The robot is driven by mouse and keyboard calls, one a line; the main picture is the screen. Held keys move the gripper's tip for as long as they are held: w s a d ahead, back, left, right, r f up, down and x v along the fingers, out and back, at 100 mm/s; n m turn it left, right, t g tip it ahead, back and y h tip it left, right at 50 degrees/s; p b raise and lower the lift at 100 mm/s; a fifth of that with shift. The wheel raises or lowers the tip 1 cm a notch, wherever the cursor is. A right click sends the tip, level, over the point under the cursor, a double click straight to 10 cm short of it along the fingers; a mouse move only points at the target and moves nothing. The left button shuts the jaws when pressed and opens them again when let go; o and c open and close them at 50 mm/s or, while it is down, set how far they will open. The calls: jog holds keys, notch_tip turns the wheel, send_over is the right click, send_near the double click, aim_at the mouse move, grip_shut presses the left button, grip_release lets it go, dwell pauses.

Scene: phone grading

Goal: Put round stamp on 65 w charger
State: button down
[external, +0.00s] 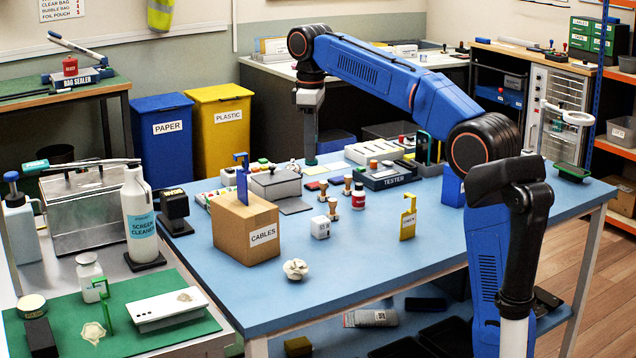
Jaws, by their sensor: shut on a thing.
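My gripper (310,157) points straight down at the back of the blue table, left of the tester. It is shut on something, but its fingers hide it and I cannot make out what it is. A small white cube-shaped charger (320,228) stands mid-table, right of the cables box; its print is too small to read. Several small wooden-handled stamps stand near it: one just behind its right side (332,210), one farther back (323,191) and one to the right (347,185). I cannot tell which is the round stamp. My gripper is behind and apart from the charger and these stamps.
The cardboard cables box (246,230) stands at the table's left. A red-and-white bottle (358,196), the tester (384,176) and a yellow tag stand (408,219) are to the charger's right. A pale knobbed object (296,269) lies in front. The front right of the table is clear.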

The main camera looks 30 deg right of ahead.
jog(key=d+m, duration=0.1)
jog(key=d, duration=0.2)
send_near(319, 218)
jog(key=shift+w+f, duration=0.1)
jog(key=shift+f, duration=2.3)
jog(key=c, duration=1.6)
grip_release()
jog(key=shift+f, duration=0.1)
notch_tip(319, 218, up, 12)
jog(key=shift+r, duration=0.15)
jog(key=shift+d, duration=0.1)
